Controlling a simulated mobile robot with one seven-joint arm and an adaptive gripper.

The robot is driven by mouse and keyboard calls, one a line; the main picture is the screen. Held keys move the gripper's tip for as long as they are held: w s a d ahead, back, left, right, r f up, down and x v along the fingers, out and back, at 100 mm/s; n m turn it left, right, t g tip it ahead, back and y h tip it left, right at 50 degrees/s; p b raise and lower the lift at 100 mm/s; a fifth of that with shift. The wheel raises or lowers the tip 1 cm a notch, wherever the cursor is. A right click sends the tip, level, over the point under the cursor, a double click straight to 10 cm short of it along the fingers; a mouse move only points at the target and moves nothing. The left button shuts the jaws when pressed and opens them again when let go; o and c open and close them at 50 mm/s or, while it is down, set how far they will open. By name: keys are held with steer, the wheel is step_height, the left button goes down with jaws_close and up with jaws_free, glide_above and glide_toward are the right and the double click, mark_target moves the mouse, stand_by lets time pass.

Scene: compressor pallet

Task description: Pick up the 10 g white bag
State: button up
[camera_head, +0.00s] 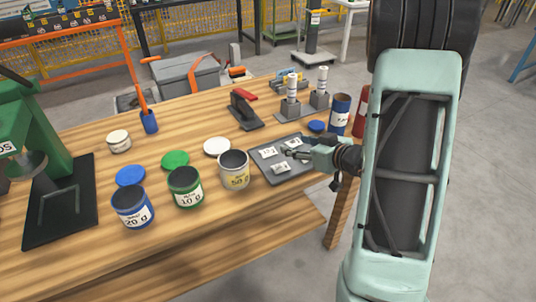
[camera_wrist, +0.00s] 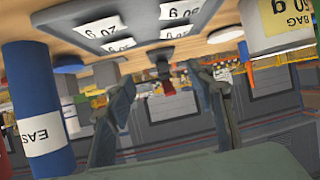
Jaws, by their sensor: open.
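Small white bags (camera_head: 268,152) lie on a dark grey tray (camera_head: 256,168) near the table's right edge. Another bag (camera_head: 281,168) lies toward the tray's front, and one lies partly by my gripper (camera_head: 296,152). In the wrist view, the tray (camera_wrist: 140,22) is at the top with several labelled white bags (camera_wrist: 100,26). Some labels seem to read 20 g; I cannot tell which bag is 10 g. My gripper's fingers (camera_wrist: 160,100) are apart with nothing between them. My gripper reaches in from the right, over the tray's right side.
Blue 20 g (camera_head: 133,207), green 10 g (camera_head: 186,187) and grey 50 g (camera_head: 234,170) cans stand left of the tray. A blue cylinder (camera_head: 340,115) stands behind it. Weights on stands (camera_head: 291,98) and a red-handled tool (camera_head: 243,108) are farther back.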

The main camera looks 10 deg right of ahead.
mark_target(269, 151)
steer(key=shift+n+g+y, duration=0.4)
steer(key=shift+g, duration=0.1)
steer(key=s+a+f, duration=0.1)
steer(key=s+f, duration=0.1)
steer(key=shift+s+a+f, duration=0.2)
steer(key=shift+s+a, duration=0.2)
steer(key=x, duration=0.4)
steer(key=shift+w+a+f, duration=0.25)
steer(key=shift+w+r+x, duration=0.15)
steer(key=shift+r+x, duration=0.05)
steer(key=shift+x, duration=1.25)
steer(key=shift+w+r+x, duration=0.1)
steer(key=shift+r+x, duration=0.05)
steer(key=shift+x, duration=1.25)
steer(key=c, duration=0.7)
